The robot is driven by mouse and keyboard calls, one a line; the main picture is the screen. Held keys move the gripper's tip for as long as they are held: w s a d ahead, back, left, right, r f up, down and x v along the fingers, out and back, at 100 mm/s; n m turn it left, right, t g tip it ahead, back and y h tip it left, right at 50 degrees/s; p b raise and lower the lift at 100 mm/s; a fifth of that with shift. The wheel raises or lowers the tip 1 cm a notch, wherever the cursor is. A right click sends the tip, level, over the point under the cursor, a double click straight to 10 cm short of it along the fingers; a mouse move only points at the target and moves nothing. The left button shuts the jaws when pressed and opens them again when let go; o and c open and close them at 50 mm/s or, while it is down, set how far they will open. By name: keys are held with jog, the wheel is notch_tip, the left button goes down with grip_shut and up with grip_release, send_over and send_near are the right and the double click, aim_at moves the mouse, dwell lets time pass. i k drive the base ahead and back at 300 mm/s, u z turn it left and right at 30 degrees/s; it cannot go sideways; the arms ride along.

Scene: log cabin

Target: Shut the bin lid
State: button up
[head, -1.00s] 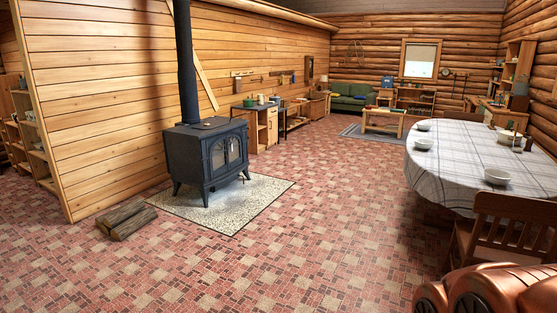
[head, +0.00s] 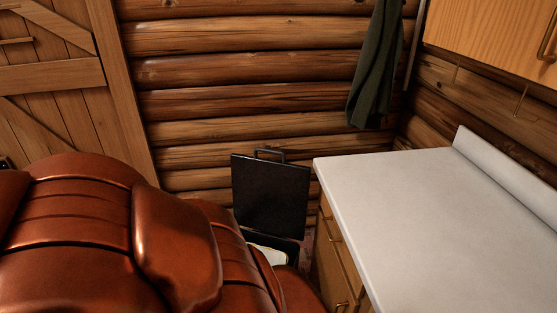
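The bin (head: 290,244) stands against the log wall, just left of the counter. Its black lid (head: 270,195) is raised upright, with a handle (head: 269,153) along its top edge. Something pale shows inside the open top. My gripper is not in view.
A white counter (head: 430,215) over wooden drawers (head: 335,260) stands right of the bin. A wooden cupboard (head: 500,35) hangs above it. A dark green cloth (head: 376,70) hangs on the wall. A plank door (head: 45,75) is at the left.

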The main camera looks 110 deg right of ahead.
aim_at(270, 197)
jog(key=z, duration=3.6)
jog(key=k, duration=0.5)
jog(key=u, duration=1.15)
jog(key=i, duration=1)
jog(key=z, duration=0.65)
jog(key=i, duration=0.35)
jog(key=z, duration=0.2)
